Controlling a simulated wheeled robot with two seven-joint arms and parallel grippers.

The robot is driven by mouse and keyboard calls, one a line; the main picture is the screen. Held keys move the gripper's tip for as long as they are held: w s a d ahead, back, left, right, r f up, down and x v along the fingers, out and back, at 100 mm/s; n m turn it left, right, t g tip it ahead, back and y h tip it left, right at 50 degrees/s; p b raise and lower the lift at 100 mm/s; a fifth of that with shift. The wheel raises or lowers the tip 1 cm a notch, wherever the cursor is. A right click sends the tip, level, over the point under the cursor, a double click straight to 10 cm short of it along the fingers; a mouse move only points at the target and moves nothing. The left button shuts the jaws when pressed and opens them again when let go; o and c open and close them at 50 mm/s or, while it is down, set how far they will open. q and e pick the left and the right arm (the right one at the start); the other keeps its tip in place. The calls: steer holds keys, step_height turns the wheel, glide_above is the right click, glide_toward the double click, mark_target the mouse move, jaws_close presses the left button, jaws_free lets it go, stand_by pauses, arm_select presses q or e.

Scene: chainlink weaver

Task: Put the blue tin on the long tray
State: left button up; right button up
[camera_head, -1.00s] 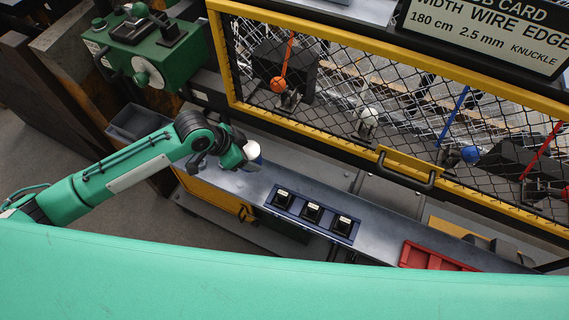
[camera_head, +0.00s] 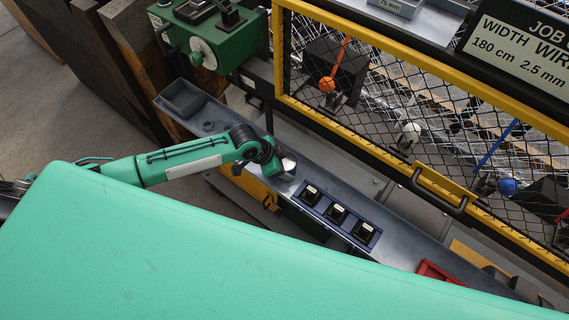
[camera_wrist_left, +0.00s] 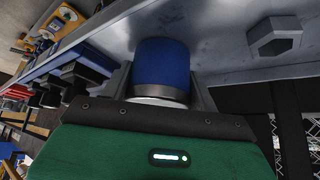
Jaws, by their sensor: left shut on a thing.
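My left gripper (camera_head: 281,166) is shut on the blue tin (camera_wrist_left: 161,65), which sits between its two fingers in the left wrist view. The tin has a pale metal band at the end nearest the wrist. In the head view only its pale end (camera_head: 289,163) shows past the gripper. The long tray (camera_head: 338,215) is dark blue and holds three black square blocks with pale labels in a row. The gripper is just up and left of its near-left end. I cannot tell whether the tin touches the bench. My right gripper is not in view.
The tray lies on a long grey metal bench (camera_head: 397,243). A grey bin (camera_head: 183,99) is at its left end and a red tray (camera_head: 437,272) at its right. A yellow-framed mesh guard (camera_head: 375,120) with a handle stands behind. A green machine (camera_head: 215,40) is at the upper left.

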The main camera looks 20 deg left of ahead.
arm_select(q)
steer(key=shift+f, duration=0.15)
steer(key=o, duration=1.1)
steer(key=shift+r, duration=0.25)
steer(key=shift+a+r, duration=0.2)
steer(key=shift+a, duration=0.05)
steer(key=b+v, duration=0.1)
steer(key=v, duration=1)
steer(key=shift+r+b, duration=0.15)
steer(key=shift+b, duration=0.25)
steer(key=shift+s, duration=0.15)
